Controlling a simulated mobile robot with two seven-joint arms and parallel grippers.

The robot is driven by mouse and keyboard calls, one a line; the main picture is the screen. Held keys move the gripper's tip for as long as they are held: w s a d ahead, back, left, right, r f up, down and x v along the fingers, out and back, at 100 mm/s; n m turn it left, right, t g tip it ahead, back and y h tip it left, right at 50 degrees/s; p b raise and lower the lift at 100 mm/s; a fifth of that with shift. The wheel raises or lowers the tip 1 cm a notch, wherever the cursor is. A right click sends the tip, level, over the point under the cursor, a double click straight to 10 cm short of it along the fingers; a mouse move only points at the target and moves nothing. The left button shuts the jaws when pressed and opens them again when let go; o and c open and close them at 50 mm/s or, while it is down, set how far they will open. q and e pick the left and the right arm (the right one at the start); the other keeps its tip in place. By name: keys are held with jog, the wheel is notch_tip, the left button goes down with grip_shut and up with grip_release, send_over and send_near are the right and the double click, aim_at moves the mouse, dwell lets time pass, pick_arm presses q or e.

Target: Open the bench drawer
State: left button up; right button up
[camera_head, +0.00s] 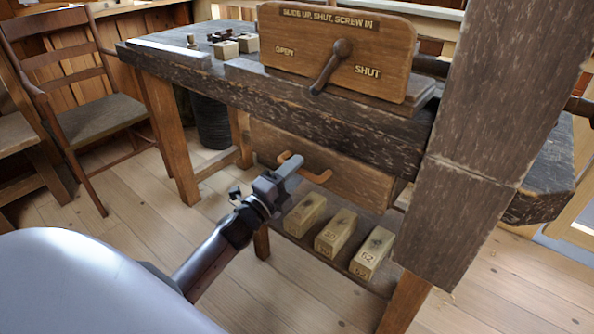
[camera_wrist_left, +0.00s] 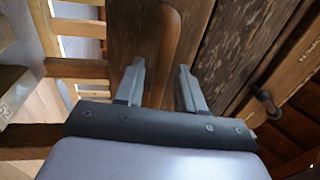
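The bench drawer (camera_head: 345,172) is a brown wooden front under the dark bench top, with a lighter wooden bow handle (camera_head: 318,177). It looks shut. My left gripper (camera_head: 285,175) is in front of the drawer, and its fingers hide the middle of the handle. In the left wrist view the gripper (camera_wrist_left: 160,75) is open, and the rounded brown handle (camera_wrist_left: 155,40) shows between and beyond its two fingertips. I cannot tell whether the fingers touch it. My right gripper is not in view.
A low shelf below the drawer carries several numbered wooden blocks (camera_head: 335,232). A dark post (camera_head: 480,130) stands at the right. On the bench (camera_head: 300,105) is a board with a lever (camera_head: 333,65), marked OPEN and SHUT. A chair (camera_head: 105,115) is at the left.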

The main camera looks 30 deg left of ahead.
pick_arm(q)
jog(key=shift+w+r, duration=0.1)
jog(key=shift+w, duration=0.45)
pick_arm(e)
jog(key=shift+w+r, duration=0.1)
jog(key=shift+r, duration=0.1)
pick_arm(q)
grip_shut()
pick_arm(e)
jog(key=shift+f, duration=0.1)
